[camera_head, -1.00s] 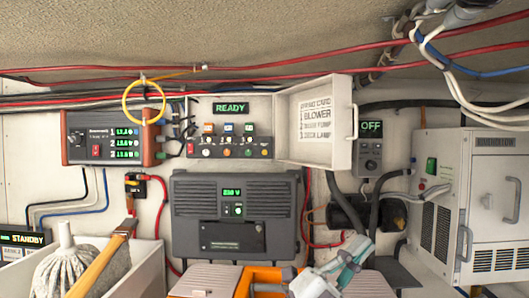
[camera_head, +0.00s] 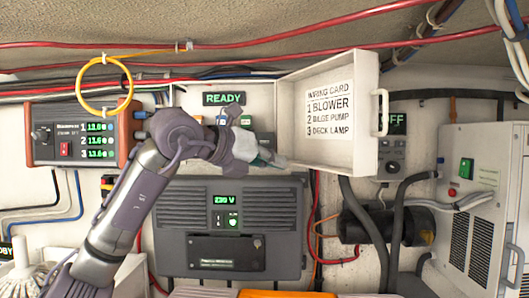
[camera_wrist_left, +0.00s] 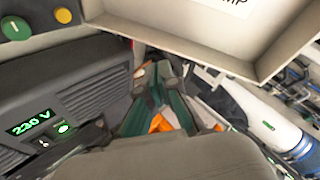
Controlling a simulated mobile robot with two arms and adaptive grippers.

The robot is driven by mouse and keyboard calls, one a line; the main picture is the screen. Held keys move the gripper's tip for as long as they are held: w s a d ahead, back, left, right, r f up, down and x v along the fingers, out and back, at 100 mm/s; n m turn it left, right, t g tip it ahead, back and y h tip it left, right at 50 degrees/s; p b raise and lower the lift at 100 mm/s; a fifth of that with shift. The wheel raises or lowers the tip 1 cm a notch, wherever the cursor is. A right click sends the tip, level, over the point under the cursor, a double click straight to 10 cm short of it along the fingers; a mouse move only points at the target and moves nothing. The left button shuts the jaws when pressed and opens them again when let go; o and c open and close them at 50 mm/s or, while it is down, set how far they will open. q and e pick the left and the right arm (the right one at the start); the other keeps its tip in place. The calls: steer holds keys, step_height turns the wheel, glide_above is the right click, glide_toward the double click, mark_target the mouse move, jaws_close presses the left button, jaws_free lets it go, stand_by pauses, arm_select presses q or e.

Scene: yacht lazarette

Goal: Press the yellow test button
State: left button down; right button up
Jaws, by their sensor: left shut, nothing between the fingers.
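My left gripper (camera_head: 272,158) is raised in front of the wall, its teal fingers shut and empty, pointing right below the open white cover. Its arm comes up from the lower left and hides most of the button panel under the READY display (camera_head: 224,98). In the left wrist view the shut fingers (camera_wrist_left: 160,75) point away from me, beneath the cover. A yellowish round button (camera_wrist_left: 15,28) and a green button (camera_wrist_left: 63,15) show at the top left of that view, apart from the fingers. My right gripper is not in view.
The open white cover (camera_head: 290,95) with a wiring card juts out right of the panel. A dark grey unit reading 230 V (camera_head: 180,230) is below the gripper. A yellow cable loop (camera_head: 80,88) hangs at the left. Black hoses and a white cabinet (camera_head: 485,150) stand at the right.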

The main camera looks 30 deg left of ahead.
arm_select(q)
steer(key=a, duration=0.2)
steer(key=a+r+n+y, duration=0.1)
steer(key=shift+s+a+r+y, duration=0.1)
steer(key=shift+s+a+y, duration=0.1)
steer(key=shift+a+y, duration=0.15)
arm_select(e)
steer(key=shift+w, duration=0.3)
arm_select(q)
steer(key=shift+d, duration=0.1)
steer(key=w+a+p, duration=0.4)
steer(key=w, duration=0.3)
steer(key=shift+w+a, duration=0.25)
steer(key=shift+a, duration=0.1)
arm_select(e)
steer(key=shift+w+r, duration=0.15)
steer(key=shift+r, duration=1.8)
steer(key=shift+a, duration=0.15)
arm_select(q)
steer(key=shift+w+a+p, duration=0.2)
steer(key=shift+w+p, duration=0.1)
steer(key=shift+w, duration=0.1)
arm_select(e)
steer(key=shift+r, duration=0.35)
